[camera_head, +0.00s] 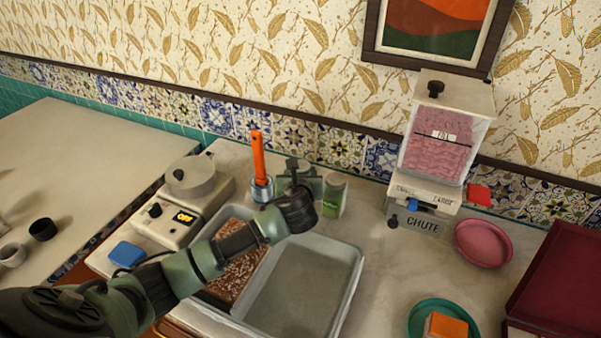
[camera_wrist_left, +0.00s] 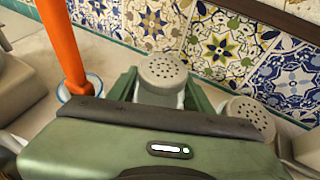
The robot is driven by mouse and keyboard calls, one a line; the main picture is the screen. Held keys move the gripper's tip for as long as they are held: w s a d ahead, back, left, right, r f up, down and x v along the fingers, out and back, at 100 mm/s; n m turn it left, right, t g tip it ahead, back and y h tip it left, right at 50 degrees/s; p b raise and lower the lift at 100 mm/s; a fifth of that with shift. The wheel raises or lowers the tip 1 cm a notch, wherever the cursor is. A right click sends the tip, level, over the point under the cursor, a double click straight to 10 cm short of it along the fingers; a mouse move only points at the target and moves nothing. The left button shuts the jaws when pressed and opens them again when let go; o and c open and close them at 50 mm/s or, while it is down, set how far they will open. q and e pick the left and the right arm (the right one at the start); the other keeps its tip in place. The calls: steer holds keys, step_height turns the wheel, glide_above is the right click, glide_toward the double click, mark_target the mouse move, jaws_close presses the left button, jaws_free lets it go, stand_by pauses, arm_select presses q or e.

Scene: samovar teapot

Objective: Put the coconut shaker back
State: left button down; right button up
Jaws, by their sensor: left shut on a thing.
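My left gripper (camera_head: 301,183) reaches over the back of the tray, near the wall side of the counter. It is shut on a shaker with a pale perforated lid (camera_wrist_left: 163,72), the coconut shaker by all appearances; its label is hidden. In the left wrist view the green fingers (camera_wrist_left: 163,92) stand on both sides of it. A second shaker with green contents (camera_head: 334,197) stands upright just right of the gripper, and its perforated lid also shows in the wrist view (camera_wrist_left: 250,117). I cannot tell whether the held shaker touches the counter. My right gripper is not in view.
A cup (camera_head: 262,190) with an orange-handled tool (camera_head: 258,155) stands close left of the gripper. A grey tray (camera_head: 352,285) with a brown, white-flecked slab (camera_head: 232,287) lies below the arm. A scale (camera_head: 165,222) stands left, a chute dispenser (camera_head: 425,195) right.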

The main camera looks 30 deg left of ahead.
arm_select(q)
steer(key=shift+f, duration=0.3)
steer(key=c, duration=0.5)
jaws_free()
